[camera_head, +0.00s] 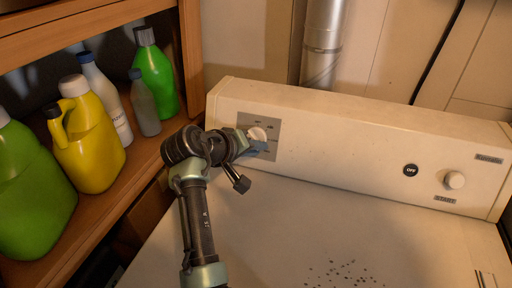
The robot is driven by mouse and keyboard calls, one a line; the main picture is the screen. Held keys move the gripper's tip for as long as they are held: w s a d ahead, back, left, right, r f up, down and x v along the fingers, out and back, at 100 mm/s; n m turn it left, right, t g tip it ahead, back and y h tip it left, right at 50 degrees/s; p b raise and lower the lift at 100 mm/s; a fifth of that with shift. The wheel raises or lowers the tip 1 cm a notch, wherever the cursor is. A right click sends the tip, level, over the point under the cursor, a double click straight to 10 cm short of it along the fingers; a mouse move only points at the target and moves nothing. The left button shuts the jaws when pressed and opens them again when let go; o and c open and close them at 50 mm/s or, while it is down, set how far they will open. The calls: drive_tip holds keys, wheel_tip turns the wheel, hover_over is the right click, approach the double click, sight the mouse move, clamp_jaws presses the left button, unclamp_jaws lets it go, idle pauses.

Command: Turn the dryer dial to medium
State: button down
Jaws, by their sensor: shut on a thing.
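The dryer's control panel (340,145) runs along the back of the white dryer top. The dryer dial (257,133) is a round white knob on a grey label plate (272,126) at the panel's left end. My gripper (254,146) is at the dial, reaching in from the left and front. It is shut on the dial, and its fingers and wrist cover the dial's lower left part and some of the label. The setting the dial points to is too small to read.
A wooden shelf (150,165) stands close on the left, with a yellow jug (92,150), green bottles and other bottles. A black OFF button (410,170) and a START knob (454,180) are on the panel's right. The dryer top (300,235) is clear.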

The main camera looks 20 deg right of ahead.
drive_tip(key=c, duration=0.8)
unclamp_jaws()
drive_tip(key=v, duration=1.3)
drive_tip(key=shift+f, duration=0.1)
